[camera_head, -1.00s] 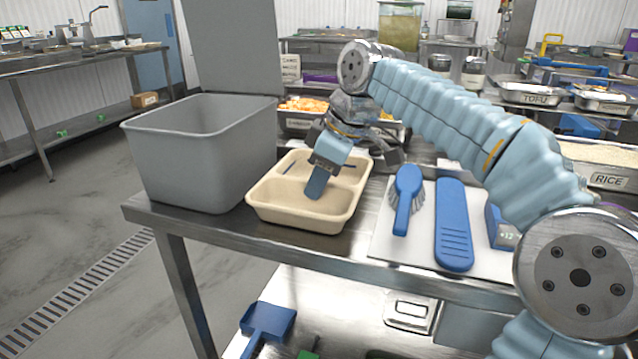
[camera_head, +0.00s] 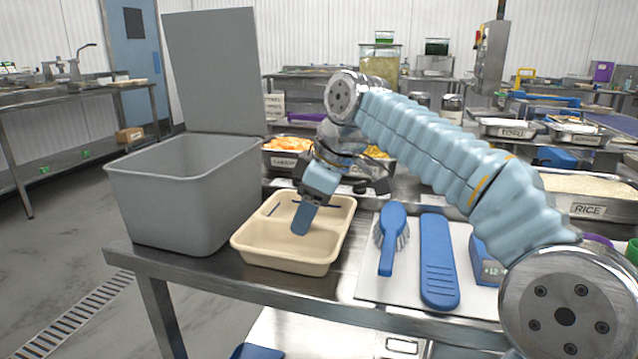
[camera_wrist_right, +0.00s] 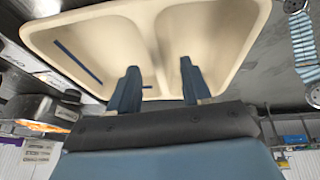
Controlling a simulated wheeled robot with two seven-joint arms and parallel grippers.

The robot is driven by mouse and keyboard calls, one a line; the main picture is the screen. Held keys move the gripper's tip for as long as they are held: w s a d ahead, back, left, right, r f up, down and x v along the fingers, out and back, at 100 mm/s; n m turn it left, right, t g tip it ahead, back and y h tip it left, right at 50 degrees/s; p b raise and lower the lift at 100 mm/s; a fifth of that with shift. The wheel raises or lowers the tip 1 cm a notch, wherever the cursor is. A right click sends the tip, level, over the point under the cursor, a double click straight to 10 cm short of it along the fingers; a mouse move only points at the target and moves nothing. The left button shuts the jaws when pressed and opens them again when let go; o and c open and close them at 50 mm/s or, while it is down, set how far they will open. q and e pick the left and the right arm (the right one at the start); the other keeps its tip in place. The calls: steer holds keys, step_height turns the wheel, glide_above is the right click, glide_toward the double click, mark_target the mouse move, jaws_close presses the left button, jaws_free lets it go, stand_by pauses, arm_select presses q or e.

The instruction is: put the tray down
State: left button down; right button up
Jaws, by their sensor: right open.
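The tray (camera_head: 288,257) is cream, with compartments, and sits level on the metal table between the grey bin and the white board. It also shows in the right wrist view (camera_wrist_right: 150,35), and it looks empty of food. My right gripper (camera_head: 303,215) is over the tray, fingers pointing down into it. In the right wrist view my right gripper (camera_wrist_right: 158,80) has its two blue fingers apart, with nothing clearly held between them. Whether a finger touches the tray I cannot tell. My left gripper is not in view.
A grey lidded bin (camera_head: 185,190) stands left of the tray. Right of it, a white board (camera_head: 385,287) holds a blue brush (camera_head: 389,240), a long blue tool (camera_head: 438,262) and a small scale (camera_head: 486,258). Food pans, including a rice pan (camera_head: 590,208), stand behind.

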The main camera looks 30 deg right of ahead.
steer(key=p+v, duration=0.1)
steer(key=v, duration=0.9)
steer(key=shift+f, duration=0.1)
